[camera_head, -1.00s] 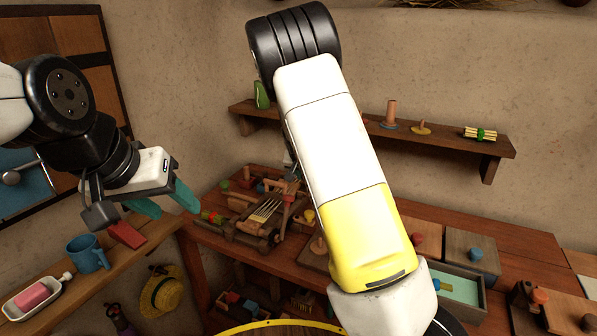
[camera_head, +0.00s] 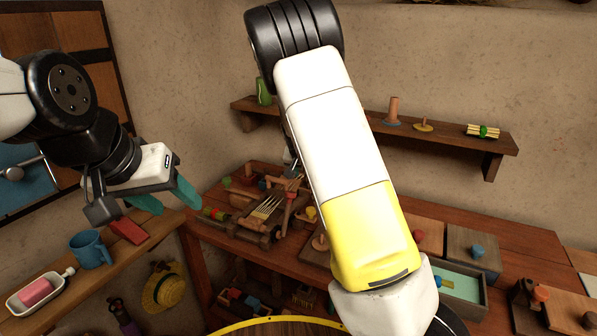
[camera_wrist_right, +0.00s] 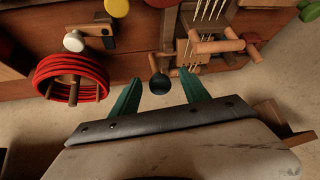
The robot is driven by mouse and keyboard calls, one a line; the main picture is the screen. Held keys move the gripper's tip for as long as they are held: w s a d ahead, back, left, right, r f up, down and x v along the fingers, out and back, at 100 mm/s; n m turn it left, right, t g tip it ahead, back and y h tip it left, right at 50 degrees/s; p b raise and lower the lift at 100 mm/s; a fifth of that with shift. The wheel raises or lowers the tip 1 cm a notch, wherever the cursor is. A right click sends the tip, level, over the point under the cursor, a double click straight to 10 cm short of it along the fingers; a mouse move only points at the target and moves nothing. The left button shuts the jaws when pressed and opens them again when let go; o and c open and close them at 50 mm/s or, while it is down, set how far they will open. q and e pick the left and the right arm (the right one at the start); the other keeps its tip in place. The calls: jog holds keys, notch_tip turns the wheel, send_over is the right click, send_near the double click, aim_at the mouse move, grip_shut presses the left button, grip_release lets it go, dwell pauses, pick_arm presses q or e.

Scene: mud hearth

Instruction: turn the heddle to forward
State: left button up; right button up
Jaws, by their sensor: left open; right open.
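A small wooden loom with pale warp threads (camera_head: 266,208) stands on the bench in the head view, left of my right arm. In the right wrist view its threads (camera_wrist_right: 208,10) show at the top. Below them is a wooden bar with a round crosspiece (camera_wrist_right: 216,46), which looks like the heddle; its setting is hard to read. My right gripper (camera_wrist_right: 160,88) is open, its teal fingers apart and empty, just short of the bar and to its left. My left gripper (camera_head: 167,198) is open and empty above the left shelf.
A red cord coil on pegs (camera_wrist_right: 72,78) and a dark round cup-like thing (camera_wrist_right: 159,83) are near the right gripper. A blue mug (camera_head: 90,250) and a soap dish (camera_head: 38,293) stand on the left shelf. Boxes (camera_head: 472,250) stand on the bench at right.

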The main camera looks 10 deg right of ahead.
jog(key=v, duration=0.6)
jog(key=shift+s+a, duration=0.15)
jog(key=shift+s, duration=0.05)
jog(key=shift+r, duration=0.15)
jog(key=s+r+n+y, duration=0.1)
jog(key=s+r, duration=0.3)
jog(key=s, duration=0.7)
jog(key=s+r+n+y, duration=0.2)
jog(key=s+r, duration=0.3)
jog(key=s, duration=0.7)
jog(key=s+r+n+y, duration=0.1)
jog(key=s+r, duration=0.3)
jog(key=s, duration=0.7)
jog(key=shift+s+d+n+g, duration=0.25)
jog(key=shift+d+n+g, duration=0.15)
jog(key=shift+d+n, duration=0.1)
